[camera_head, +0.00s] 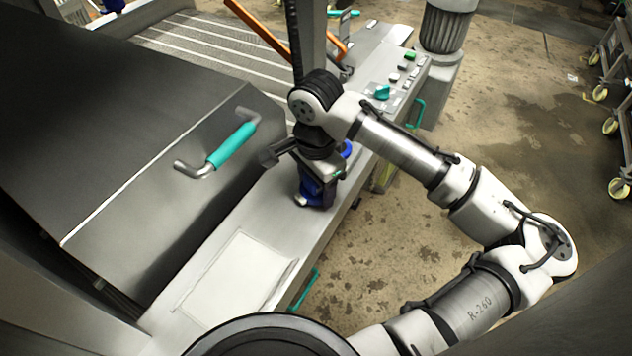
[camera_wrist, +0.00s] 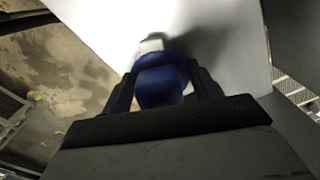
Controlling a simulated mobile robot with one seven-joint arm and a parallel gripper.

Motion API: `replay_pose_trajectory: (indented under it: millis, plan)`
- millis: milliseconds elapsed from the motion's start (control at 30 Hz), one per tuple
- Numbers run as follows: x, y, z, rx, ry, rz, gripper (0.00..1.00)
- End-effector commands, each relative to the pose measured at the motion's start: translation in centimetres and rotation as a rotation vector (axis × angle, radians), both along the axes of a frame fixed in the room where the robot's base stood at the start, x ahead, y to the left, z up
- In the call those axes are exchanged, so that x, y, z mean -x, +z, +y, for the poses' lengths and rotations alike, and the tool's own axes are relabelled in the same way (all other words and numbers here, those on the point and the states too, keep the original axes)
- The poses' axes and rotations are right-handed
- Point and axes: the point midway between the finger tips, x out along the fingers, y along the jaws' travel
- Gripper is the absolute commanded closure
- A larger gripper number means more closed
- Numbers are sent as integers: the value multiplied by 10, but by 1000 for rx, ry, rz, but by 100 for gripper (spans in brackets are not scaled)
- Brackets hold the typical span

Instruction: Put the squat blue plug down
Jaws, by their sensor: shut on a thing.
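The squat blue plug (camera_wrist: 160,82) sits between the two dark fingers of my gripper (camera_wrist: 165,88) in the wrist view, with a pale grey end pointing away from the palm. My gripper is shut on it. In the head view, my gripper (camera_head: 317,188) points down over the narrow grey ledge (camera_head: 240,215), with blue and a pale end (camera_head: 301,200) showing at the fingers. I cannot tell whether the plug touches the ledge. The fingers and wrist hide part of it.
A second blue patch (camera_head: 346,149) shows just behind my wrist. A sloped dark cover with a teal handle (camera_head: 232,146) stands left of the ledge. A white sheet or plate (camera_head: 232,272) lies on the near ledge. A control panel (camera_head: 395,82) is farther back.

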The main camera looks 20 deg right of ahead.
Motion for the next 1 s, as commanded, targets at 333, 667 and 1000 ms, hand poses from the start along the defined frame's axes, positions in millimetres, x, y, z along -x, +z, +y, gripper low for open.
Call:
replay_pose_trajectory:
  millis: [333,667,1000]
  plan:
    - [0,-4,0,-1,0,-1,38]
    - [0,-3,0,0,0,0,18]
    - [-1,23,0,0,1,-3,18]
